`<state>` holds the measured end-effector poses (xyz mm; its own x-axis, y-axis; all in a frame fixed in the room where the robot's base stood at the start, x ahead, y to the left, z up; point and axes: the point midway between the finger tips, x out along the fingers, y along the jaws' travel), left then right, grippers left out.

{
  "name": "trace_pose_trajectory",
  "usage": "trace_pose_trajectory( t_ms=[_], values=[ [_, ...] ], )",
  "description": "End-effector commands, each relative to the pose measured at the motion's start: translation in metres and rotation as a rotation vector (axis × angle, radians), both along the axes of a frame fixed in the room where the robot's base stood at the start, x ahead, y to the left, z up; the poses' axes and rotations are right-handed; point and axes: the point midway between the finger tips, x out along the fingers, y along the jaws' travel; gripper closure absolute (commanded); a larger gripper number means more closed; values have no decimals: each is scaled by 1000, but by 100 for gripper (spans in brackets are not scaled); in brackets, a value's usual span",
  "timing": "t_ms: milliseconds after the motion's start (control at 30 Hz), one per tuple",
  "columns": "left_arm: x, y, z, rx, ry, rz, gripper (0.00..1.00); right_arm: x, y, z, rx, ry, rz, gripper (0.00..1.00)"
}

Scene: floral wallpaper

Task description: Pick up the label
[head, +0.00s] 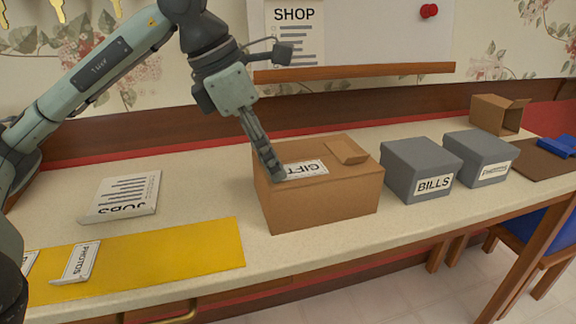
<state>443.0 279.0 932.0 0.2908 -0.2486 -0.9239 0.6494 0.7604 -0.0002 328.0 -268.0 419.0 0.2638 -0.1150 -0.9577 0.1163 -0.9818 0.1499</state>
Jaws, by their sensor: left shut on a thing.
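A white label reading "GIFT" (309,169) is at the top of the brown cardboard box (325,207), near its left side. My left gripper (273,174) reaches down from above and is shut on the label's left end. The fingers hide part of the label, and I cannot tell whether the label still touches the box top. More white labels lie on the yellow mat, one reading "PHOTOS" (76,262) and one cut by the left side of the view (30,260). My right gripper is not in view.
An open carton (492,115) is behind. The yellow mat (190,255) is bare on its right part.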

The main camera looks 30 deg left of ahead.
Motion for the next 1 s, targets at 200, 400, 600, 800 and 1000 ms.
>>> trace_pose_trajectory(
  t_ms=[200, 400, 600, 800, 1000],
  values=[
    [0, 0, 5, -1, -1, 0, 76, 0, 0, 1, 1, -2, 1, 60],
    [1, -1, 30, -3, -5, -2, 76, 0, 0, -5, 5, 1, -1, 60],
    [-24, 10, 54, 3, -4, 5, 76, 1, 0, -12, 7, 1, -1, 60],
    [-65, 25, 81, 3, -4, 5, 76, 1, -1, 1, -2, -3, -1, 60],
    [-96, 35, 101, 1, -2, 4, 76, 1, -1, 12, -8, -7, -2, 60]
  ],
)
